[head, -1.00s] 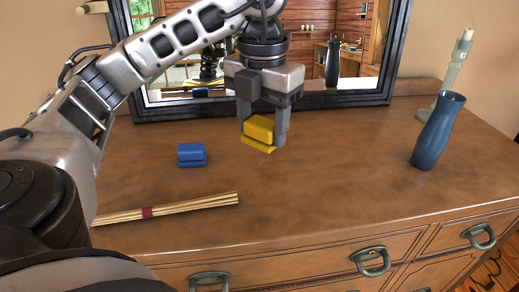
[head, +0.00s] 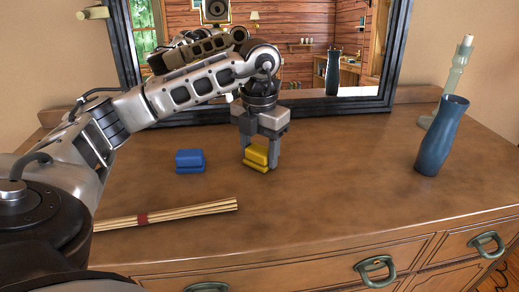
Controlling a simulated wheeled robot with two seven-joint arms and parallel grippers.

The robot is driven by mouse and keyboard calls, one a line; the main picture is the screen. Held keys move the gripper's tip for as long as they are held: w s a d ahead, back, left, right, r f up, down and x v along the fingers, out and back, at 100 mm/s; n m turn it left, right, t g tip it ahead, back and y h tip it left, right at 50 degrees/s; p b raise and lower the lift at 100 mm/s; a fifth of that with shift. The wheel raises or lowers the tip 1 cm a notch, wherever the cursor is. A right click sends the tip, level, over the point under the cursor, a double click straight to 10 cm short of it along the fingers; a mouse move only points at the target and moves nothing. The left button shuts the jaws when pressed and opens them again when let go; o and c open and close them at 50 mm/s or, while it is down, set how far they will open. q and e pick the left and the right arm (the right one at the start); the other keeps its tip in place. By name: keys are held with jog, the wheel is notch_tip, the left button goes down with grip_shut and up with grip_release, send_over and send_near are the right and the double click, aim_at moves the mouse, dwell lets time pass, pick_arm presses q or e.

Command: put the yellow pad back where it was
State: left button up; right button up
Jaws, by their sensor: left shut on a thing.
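The yellow pad (head: 256,158) is a small two-layered block between the fingers of my left gripper (head: 261,155), at the middle of the wooden dresser top (head: 330,190). My left gripper points down and is shut on the pad. The pad is at or very near the dresser surface; I cannot tell whether it touches. A similar blue pad (head: 190,161) lies to its left, apart from it. My right gripper is not in view.
A bundle of sticks with a red band (head: 165,215) lies at the front left. A dark blue vase (head: 440,135) and a pale green candlestick (head: 452,80) stand at the right. A black-framed mirror (head: 320,107) stands behind. The dresser top between pad and vase is clear.

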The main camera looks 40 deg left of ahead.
aim_at(259, 149)
pick_arm(q)
jog(key=shift+f, duration=0.1)
jog(key=o, duration=0.9)
jog(key=shift+o, duration=0.2)
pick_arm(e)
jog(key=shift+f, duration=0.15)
pick_arm(q)
jog(key=shift+r, duration=0.3)
notch_tip(259, 149, up, 12)
jog(key=p, duration=0.3)
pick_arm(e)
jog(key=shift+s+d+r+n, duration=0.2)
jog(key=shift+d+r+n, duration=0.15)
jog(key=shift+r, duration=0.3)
